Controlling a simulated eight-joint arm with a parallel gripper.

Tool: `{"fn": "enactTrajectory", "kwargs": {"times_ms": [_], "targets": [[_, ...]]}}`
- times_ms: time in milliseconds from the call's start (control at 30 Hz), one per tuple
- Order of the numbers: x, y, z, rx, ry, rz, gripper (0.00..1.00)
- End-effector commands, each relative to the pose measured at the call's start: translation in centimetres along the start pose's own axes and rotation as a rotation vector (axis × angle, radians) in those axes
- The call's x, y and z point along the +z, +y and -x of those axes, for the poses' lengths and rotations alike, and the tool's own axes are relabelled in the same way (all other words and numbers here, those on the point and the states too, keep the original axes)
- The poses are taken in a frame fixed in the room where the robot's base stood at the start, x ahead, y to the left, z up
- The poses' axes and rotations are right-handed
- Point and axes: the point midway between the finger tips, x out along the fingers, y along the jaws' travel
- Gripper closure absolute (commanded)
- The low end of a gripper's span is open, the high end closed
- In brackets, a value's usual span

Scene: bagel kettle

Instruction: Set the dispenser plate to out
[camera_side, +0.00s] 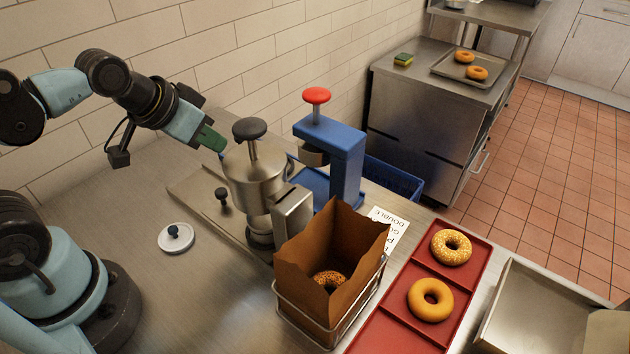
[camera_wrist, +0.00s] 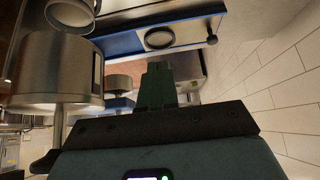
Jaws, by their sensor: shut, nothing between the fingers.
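The dispenser is a steel pot (camera_side: 255,178) with a dark knob on top, beside a blue press stand (camera_side: 348,150) with a red knob. A flat metal plate (camera_side: 190,193) with a small black upright knob (camera_side: 222,195) runs under the pot and sticks out on its left. I take this to be the dispenser plate, though the pot hides part of it. My gripper (camera_side: 212,141) is above and left of the pot, apart from it and from the plate knob. Its green fingers are shut and empty; they also show in the wrist view (camera_wrist: 157,82).
A paper bag (camera_side: 330,255) with a bagel inside stands in a wire holder right of the dispenser. A red tray (camera_side: 395,325) holds two bagels. A white lid (camera_side: 177,238) lies on the steel counter at left. A tiled wall is behind.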

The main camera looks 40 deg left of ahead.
Motion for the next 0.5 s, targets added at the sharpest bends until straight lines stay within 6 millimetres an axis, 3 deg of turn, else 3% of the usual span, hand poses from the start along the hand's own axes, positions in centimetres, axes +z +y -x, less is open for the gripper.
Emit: {"fn": "enactTrajectory", "kwargs": {"times_ms": [333, 367, 500], "targets": [[0.00, 0.00, 0.00, 0.000, 0.000, 0.000, 1.00], [0.00, 0.00, 0.00, 0.000, 0.000, 0.000, 0.98], [-0.05, -0.04, 0.00, 0.000, -0.028, -0.017, 0.77]]}}
